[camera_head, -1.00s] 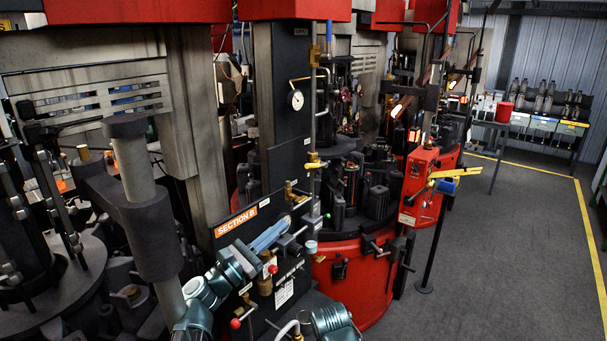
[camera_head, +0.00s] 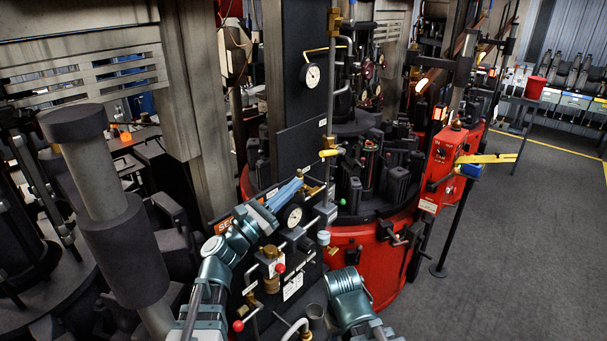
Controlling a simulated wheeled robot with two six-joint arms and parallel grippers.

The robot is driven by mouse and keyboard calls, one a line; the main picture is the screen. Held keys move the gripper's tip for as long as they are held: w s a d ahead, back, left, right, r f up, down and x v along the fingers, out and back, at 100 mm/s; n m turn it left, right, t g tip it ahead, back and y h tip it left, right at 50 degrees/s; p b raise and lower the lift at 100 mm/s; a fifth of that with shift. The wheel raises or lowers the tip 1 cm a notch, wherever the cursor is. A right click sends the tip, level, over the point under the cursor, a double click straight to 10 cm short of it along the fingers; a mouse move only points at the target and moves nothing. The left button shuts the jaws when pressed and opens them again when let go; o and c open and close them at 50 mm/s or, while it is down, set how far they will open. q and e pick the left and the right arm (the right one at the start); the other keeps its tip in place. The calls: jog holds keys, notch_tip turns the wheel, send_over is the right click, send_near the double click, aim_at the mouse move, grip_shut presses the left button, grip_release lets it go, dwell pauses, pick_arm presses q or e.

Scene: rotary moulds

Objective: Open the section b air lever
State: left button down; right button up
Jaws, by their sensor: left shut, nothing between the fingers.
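The black section panel (camera_head: 302,275) stands at the lower centre, with its orange sign (camera_head: 224,226) largely hidden behind my left arm. A lever with a red knob (camera_head: 238,325) sticks out at the panel's lower left, and another red knob (camera_head: 281,267) sits beside a brass fitting. A yellow-handled valve (camera_head: 330,153) is on the upright pipe above. I cannot tell which is the air lever. My left gripper (camera_head: 297,184) has its light-blue fingers shut and empty, below and left of the yellow handle, just above a dial gauge. Part of my right arm shows at bottom centre; its fingers do not.
A second gauge (camera_head: 310,75) is on the black column. A red control box (camera_head: 449,160) with a yellow bar stands at the right. Dark machine parts crowd the left. The grey floor (camera_head: 530,240) at the right is clear.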

pick_arm(q)
jog(key=p+x, duration=0.3)
jog(key=x, duration=0.6)
jog(key=shift+r+p, duration=0.15)
jog(key=shift+p, duration=0.3)
dwell(0.3)
jog(key=w+d+r+y+p, duration=0.1)
jog(key=w+d+r+p, duration=0.2)
jog(key=r+p, duration=0.6)
jog(key=shift+w+d+g+p, duration=0.3)
jog(key=shift+w+g+p, duration=0.1)
jog(key=shift+w+p, duration=0.8)
jog(key=shift+r, duration=0.1)
dwell(0.3)
jog(key=shift+r, duration=0.1)
